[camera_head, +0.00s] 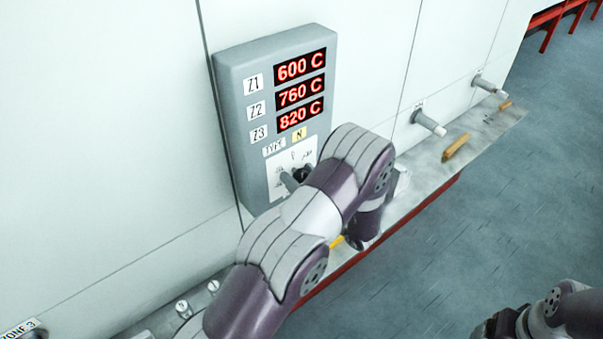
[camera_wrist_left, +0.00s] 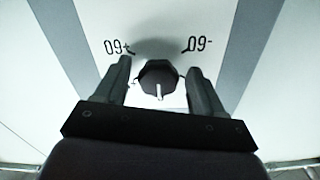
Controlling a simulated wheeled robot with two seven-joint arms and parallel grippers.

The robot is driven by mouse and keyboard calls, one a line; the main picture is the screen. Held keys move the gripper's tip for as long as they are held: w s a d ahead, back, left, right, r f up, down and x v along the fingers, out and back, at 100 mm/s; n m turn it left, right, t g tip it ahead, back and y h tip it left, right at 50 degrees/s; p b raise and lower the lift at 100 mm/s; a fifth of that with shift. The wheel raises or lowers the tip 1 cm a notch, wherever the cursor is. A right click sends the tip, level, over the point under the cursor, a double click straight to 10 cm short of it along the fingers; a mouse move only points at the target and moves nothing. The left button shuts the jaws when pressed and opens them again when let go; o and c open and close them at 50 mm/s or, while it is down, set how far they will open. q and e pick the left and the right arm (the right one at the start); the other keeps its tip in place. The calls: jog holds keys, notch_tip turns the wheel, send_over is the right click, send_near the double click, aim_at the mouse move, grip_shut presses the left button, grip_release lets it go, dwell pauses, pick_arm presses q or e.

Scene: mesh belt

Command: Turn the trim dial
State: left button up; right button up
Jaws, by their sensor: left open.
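The trim dial (camera_head: 302,173) is a small black knob on a white plate low on the grey control box, partly hidden by my left arm. In the left wrist view the dial (camera_wrist_left: 158,76) is a dark faceted knob with a white pointer line toward the picture's bottom. Upside-down 60 marks stand on both sides of it. My left gripper (camera_wrist_left: 161,80) is open, with one finger on each side of the dial and gaps visible between. In the head view its fingers are mostly hidden by my arm. My right arm shows at the bottom right; its jaws are not clear.
The grey control box (camera_head: 234,130) carries red displays (camera_head: 300,92) reading 600, 760 and 820 C. A metal ledge (camera_head: 420,185) runs below the white wall, with a yellow-brown block (camera_head: 456,147) and a grey wall peg (camera_head: 428,122) farther right.

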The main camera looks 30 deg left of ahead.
pick_arm(q)
jog(key=shift+w, duration=0.1)
jog(key=c, duration=1.1)
jog(key=shift+o, duration=0.2)
jog(key=shift+f+n+b, duration=0.15)
jog(key=shift+n+b, duration=0.15)
jog(key=shift+b, duration=0.25)
jog(key=n+b, duration=1)
jog(key=b, duration=0.4)
jog(key=shift+f, duration=0.1)
jog(key=shift+r+n+b, duration=0.2)
jog(key=shift+n+b, duration=0.4)
jog(key=shift+b, duration=0.25)
